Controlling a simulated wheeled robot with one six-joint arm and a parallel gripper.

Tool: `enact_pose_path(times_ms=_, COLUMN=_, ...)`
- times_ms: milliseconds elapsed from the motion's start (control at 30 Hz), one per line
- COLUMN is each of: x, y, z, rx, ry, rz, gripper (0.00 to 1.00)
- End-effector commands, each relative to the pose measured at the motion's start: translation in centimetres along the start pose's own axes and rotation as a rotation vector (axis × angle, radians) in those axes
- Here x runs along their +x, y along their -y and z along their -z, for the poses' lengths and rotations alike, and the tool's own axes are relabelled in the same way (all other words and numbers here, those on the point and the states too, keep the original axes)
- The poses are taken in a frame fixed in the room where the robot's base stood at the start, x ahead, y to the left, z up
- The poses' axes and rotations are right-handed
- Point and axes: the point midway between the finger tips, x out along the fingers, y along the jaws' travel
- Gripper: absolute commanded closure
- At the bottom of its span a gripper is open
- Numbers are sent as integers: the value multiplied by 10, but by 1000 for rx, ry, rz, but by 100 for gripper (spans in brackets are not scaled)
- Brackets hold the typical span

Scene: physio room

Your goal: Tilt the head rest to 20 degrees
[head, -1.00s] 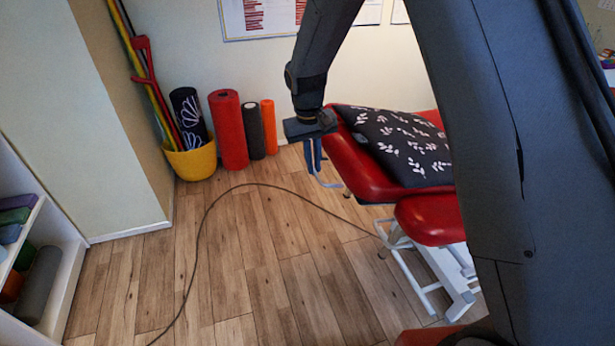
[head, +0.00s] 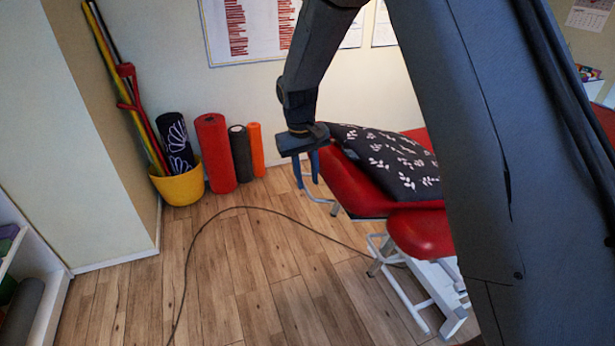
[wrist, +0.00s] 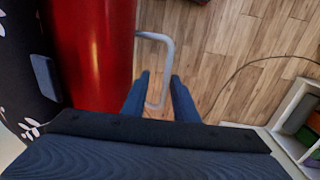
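The red head rest (head: 358,186) is the end section of the treatment couch, seen in the head view with a dark leaf-patterned pillow (head: 390,158) on top. A grey bent bar handle (head: 318,194) hangs off its end. My gripper (head: 307,178) points down beside the head rest's end, at the handle. In the wrist view, my gripper (wrist: 159,85) has its two blue fingers apart. The handle (wrist: 168,55) runs from the red head rest (wrist: 100,55) into the gap between them. I cannot tell whether either finger touches it.
A red side pad (head: 420,233) and the white couch frame (head: 418,292) are below right. A cable (head: 190,250) curves over the wooden floor. A yellow bucket (head: 181,186) and foam rollers (head: 216,153) stand by the wall. The floor at left is mostly clear.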

Motion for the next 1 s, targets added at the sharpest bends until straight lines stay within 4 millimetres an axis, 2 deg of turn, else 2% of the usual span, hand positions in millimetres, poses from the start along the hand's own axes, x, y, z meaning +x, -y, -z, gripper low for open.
enact_pose_path(times_ms=267, x=-8, y=0, z=2, rx=1, ry=-4, rz=1, gripper=73)
enact_pose_path(times_ms=700, x=-70, y=-1, z=1, rx=2, ry=-3, rz=0, gripper=73)
enact_pose_path(times_ms=1000, x=-78, y=-1, z=0, rx=2, ry=0, rz=0, gripper=73)
